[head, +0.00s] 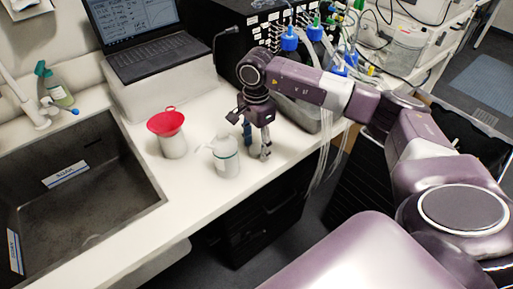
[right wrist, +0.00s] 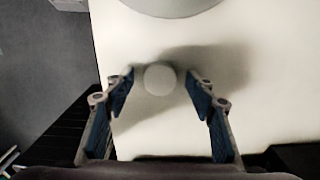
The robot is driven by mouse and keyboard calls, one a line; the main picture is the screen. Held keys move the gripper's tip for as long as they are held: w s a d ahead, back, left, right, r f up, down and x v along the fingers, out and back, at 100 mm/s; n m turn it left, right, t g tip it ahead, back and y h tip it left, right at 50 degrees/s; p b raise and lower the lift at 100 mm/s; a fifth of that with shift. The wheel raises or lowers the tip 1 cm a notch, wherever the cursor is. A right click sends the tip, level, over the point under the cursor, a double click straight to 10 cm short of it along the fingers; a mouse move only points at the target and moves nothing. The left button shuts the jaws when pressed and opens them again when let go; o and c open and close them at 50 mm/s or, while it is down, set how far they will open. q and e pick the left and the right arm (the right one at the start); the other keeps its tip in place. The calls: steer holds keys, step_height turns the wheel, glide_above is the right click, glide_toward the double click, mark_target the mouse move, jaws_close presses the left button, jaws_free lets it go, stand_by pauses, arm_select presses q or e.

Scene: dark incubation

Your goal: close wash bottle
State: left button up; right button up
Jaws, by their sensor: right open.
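A white wash bottle (head: 225,160) with a pale top and a small spout stands upright on the white counter, near its front edge. My right gripper (head: 257,145) is just right of it, pointing down, its fingers apart. In the right wrist view the right gripper (right wrist: 160,84) is open. A small white round thing (right wrist: 158,78), perhaps a cap, shows between its fingertips, and neither finger appears to touch it. I cannot make it out in the head view. My left gripper is not in view.
A red funnel (head: 166,122) sits on a white container (head: 173,147) left of the bottle. A dark sink (head: 110,185) lies further left. A laptop (head: 140,40) and blue-capped bottles (head: 289,40) with tubes stand behind. A large grey round thing (right wrist: 170,5) shows at the wrist view's top.

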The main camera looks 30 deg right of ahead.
steer(key=shift+c, duration=0.2)
steer(key=c, duration=0.8)
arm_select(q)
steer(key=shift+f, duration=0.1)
arm_select(e)
steer(key=shift+r, duration=0.15)
step_height(320, 180, up, 13)
steer(key=b, duration=0.3)
step_height(320, 180, up, 5)
steer(key=p, duration=0.1)
glide_above(255, 148)
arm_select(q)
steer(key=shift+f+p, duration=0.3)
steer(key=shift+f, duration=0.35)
arm_select(e)
steer(key=shift+s+r, duration=0.2)
steer(key=shift+r, duration=0.65)
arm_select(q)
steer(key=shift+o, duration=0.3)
